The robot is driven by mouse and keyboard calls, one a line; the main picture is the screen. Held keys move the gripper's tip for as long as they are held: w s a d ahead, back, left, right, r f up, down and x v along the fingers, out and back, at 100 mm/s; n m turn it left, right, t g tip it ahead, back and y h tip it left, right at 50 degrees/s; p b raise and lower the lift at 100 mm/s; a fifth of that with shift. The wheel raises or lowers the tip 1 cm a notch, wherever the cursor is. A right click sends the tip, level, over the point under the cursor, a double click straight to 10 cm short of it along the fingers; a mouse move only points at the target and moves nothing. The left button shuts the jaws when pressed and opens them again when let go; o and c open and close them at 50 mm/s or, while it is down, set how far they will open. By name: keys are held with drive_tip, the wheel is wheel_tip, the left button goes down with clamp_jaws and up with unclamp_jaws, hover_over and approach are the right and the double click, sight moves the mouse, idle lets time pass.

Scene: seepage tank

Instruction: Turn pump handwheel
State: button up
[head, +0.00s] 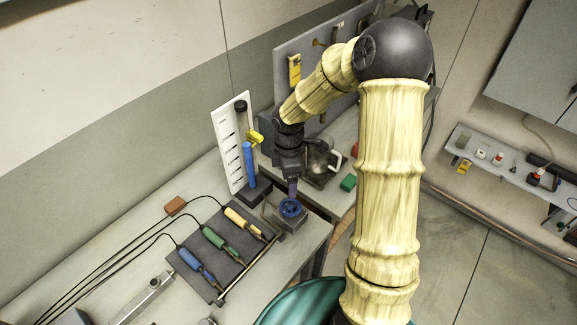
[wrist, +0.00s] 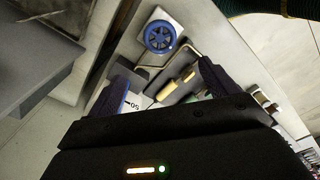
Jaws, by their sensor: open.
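The pump handwheel is a small blue spoked wheel (head: 291,208) on a grey block (head: 289,224) near the right edge of the bench. In the wrist view the blue wheel (wrist: 160,36) shows face-on, beyond the fingertips, on a pale square block. My gripper (head: 292,188) hangs just above the wheel in the head view. In the wrist view the two dark fingers of my gripper (wrist: 164,82) are spread apart with nothing held between them. The wheel lies ahead of the gap, apart from the fingers as far as that view shows.
A white scale board (head: 229,150) with a blue tube (head: 249,163) stands left of my gripper. A dark mat (head: 226,270) holds blue, green and yellow-handled tools. A glass jug (head: 320,160) and green block (head: 348,183) are behind right. A reddish block (head: 175,205) lies left.

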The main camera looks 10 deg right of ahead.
wheel_tip(320, 180, up, 4)
drive_tip(key=shift+r, duration=0.1)
idle(0.5)
drive_tip(key=s+r+m+t, duration=0.2)
drive_tip(key=s+r+m, duration=0.2)
drive_tip(key=s+m, duration=1.1)
drive_tip(key=shift+d+r+m+t, duration=0.25)
drive_tip(key=shift+d+m, duration=0.2)
drive_tip(key=shift+m, duration=0.65)
